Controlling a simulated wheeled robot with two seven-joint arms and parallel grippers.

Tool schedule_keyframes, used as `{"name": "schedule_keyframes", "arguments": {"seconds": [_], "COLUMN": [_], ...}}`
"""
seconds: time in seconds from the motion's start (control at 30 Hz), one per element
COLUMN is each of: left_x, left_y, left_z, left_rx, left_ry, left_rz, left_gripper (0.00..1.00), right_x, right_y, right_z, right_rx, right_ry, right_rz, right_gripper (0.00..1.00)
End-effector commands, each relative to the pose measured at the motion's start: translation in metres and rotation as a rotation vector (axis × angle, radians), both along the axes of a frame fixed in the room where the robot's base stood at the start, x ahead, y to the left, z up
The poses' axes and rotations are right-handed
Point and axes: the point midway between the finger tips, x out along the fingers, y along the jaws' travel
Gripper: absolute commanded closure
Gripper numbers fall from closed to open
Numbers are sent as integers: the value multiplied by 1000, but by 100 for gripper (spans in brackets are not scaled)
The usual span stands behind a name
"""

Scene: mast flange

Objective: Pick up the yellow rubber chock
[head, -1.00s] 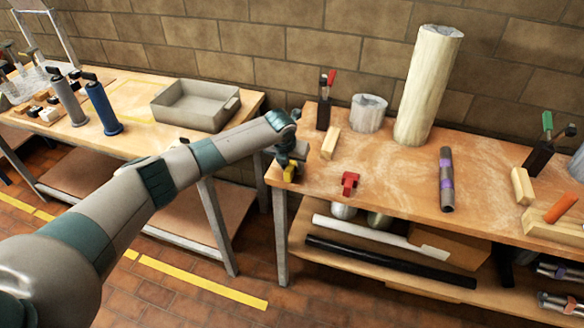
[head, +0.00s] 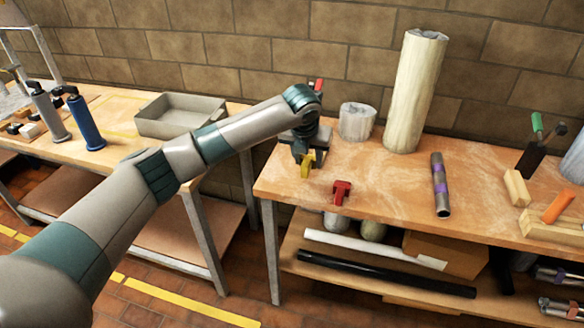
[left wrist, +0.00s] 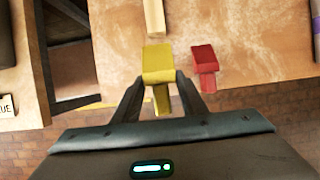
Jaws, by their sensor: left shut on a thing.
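The yellow rubber chock (head: 307,165) is in my left gripper (head: 304,158), near the left end of the right-hand workbench. In the left wrist view the chock (left wrist: 158,64) sits between the two dark fingers of the gripper (left wrist: 160,88), which are shut on it. It appears held above the bench top, though the gap below is hard to judge. A red chock-like piece (head: 341,191) stands just to the right, apart from it; it also shows in the left wrist view (left wrist: 205,66). My right gripper is not in view.
The workbench (head: 390,178) carries a grey stub (head: 357,121), a tall pale column (head: 416,92) and a dark tube with purple bands (head: 440,185). A wooden block (left wrist: 154,18) lies just beyond the chock. A grey tray (head: 180,116) stands on the left bench.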

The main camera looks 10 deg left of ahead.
Motion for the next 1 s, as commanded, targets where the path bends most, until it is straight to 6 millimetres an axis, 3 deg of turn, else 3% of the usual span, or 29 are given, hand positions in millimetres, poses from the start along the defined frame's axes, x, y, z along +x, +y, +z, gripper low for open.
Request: {"name": "schedule_keyframes", "arguments": {"seconds": [0.27,1.0], "left_x": [-4,-6], "left_y": [-27,-31], "left_z": [16,18], "left_rx": [0,0], "left_ry": [-1,0], "left_rz": [-2,-12], "left_gripper": [86,86], "right_x": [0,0], "right_y": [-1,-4], "right_z": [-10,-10], "right_rx": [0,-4], "right_ry": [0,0], "right_rz": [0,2], "right_gripper": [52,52]}}
